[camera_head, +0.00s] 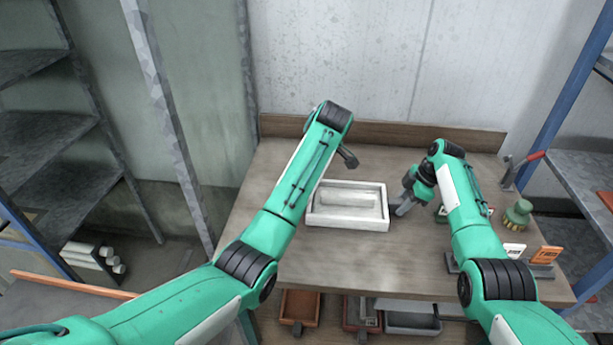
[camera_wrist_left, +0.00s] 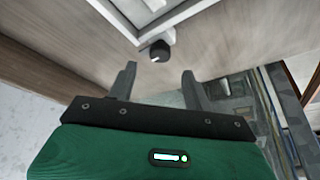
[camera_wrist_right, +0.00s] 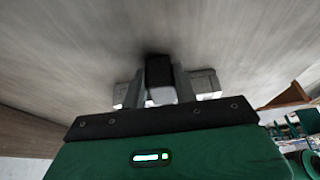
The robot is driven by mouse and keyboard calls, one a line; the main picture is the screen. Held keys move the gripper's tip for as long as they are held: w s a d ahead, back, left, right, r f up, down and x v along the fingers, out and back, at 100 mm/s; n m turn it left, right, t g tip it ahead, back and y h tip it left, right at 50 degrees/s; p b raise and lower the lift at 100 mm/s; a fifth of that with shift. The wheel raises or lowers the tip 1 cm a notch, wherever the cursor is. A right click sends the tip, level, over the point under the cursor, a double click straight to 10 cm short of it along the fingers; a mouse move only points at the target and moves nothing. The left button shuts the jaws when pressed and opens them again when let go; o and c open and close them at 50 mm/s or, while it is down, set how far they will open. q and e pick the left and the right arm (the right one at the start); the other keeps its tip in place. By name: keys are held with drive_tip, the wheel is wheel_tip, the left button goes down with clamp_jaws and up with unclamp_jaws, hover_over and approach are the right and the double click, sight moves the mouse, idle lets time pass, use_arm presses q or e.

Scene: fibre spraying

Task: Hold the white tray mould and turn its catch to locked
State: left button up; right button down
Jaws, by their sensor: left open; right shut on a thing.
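The white tray mould (camera_head: 347,222) lies on the workbench, with a shallow recess inside its raised rim. I cannot tell whether this block belongs to the mould.
The workbench (camera_head: 330,258) is clear in front of the mould. Bins (camera_head: 299,306) sit beneath the bench front. A low board runs along the back.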

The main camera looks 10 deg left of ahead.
use_arm(q)
drive_tip(key=x, duration=0.6)
drive_tip(key=shift+r, duration=0.1)
drive_tip(key=c, duration=1)
drive_tip(key=shift+o, duration=0.2)
